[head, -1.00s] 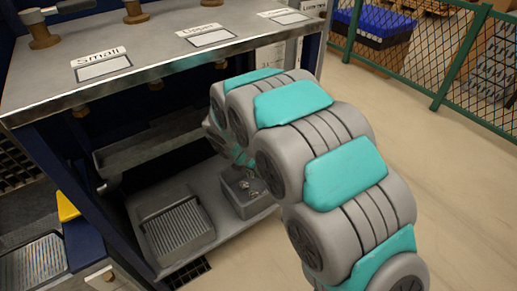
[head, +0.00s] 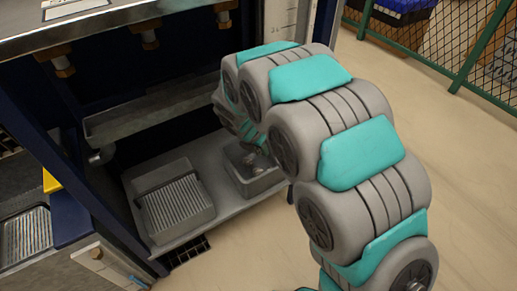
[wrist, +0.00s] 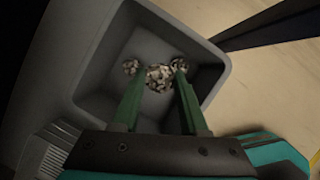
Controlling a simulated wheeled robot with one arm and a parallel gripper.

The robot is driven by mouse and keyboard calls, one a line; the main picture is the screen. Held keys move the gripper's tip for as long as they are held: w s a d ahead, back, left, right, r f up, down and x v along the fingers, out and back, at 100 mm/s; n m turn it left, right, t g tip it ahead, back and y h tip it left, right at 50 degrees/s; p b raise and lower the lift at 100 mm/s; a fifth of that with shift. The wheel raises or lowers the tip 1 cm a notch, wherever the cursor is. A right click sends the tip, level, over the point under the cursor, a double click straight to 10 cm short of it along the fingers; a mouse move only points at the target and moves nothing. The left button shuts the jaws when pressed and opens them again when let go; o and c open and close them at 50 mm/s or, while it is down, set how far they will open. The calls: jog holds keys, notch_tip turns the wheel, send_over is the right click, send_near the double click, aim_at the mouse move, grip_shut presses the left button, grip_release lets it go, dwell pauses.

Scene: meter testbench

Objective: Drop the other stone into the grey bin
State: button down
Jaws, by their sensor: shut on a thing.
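The grey bin (head: 262,187) stands on the lower shelf of the bench, right of a ribbed grey tray; it also shows in the wrist view (wrist: 88,75). My gripper (wrist: 157,70) points down into the bin's opening, with its two green fingers apart. A speckled grey-brown stone (wrist: 158,78) sits between the fingertips, and the fingers are shut on it. More speckled patches show by both fingertips; I cannot tell whether they belong to another stone. In the head view my arm hides part of the bin, and the stones are small and unclear.
The ribbed grey tray (head: 177,208) is left of the bin. A metal ledge (head: 150,115) runs above the shelf, under the bench top (head: 110,22). Open floor (head: 455,165) lies to the right, before a green mesh fence (head: 470,50).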

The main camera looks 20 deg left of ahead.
jog(key=shift+f, duration=0.1)
jog(key=shift+c, duration=1.8)
grip_release()
jog(key=p+v, duration=0.1)
jog(key=v, duration=0.6)
jog(key=shift+s+r, duration=0.2)
jog(key=shift+r, duration=0.1)
